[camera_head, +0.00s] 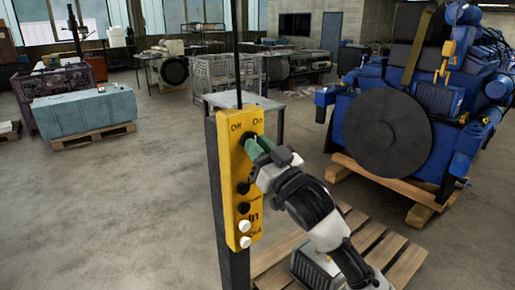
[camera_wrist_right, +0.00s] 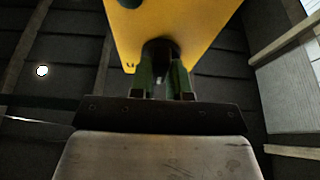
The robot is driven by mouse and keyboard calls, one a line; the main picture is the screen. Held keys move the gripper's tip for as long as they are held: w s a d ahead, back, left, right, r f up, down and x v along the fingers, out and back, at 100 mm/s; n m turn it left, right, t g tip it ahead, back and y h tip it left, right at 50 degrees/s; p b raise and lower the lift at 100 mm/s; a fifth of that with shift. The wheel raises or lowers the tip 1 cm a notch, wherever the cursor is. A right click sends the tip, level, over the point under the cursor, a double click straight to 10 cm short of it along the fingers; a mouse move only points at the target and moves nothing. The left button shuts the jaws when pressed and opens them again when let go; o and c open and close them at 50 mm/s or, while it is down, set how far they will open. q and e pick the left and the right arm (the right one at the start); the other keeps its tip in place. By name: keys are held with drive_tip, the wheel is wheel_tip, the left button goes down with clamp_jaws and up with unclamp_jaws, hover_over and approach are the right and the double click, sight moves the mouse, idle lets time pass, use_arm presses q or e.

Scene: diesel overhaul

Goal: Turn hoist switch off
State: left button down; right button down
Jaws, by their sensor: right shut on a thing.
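The yellow hoist control box (camera_head: 236,170) is fixed to a dark upright post in the middle of the head view. Its rotary switch (camera_head: 249,141) sits near the top, below the labels "Off" and "On". My right gripper (camera_head: 257,147) is at the switch from the right, its green fingers shut on the knob and hiding much of it. In the right wrist view the green fingers (camera_wrist_right: 161,82) close on the dark knob (camera_wrist_right: 159,50) on the yellow box. Which label the knob points to is hard to tell. My left gripper is not in view.
Black and white buttons (camera_head: 245,227) run down the box below the switch. A blue diesel engine (camera_head: 345,125) stands on a wooden pallet at the right. A pallet (camera_head: 400,262) lies behind my right arm. The floor at the left is open.

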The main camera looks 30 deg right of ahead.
drive_tip(key=shift+d+n+g+y+p, duration=0.15)
drive_tip(key=shift+n+g+y, duration=0.5)
drive_tip(key=shift+n, duration=1.3)
drive_tip(key=shift+a+n+g+y+p, duration=0.1)
drive_tip(key=shift+n+g+y+p, duration=0.15)
drive_tip(key=shift+n+y, duration=1.3)
drive_tip(key=shift+d+n+g+y+p, duration=0.15)
drive_tip(key=shift+n+g+y, duration=0.25)
drive_tip(key=shift+n, duration=2)
drive_tip(key=c, duration=1.1)
unclamp_jaws()
drive_tip(key=shift+b+v, duration=2.05)
drive_tip(key=shift+v, duration=3.25)
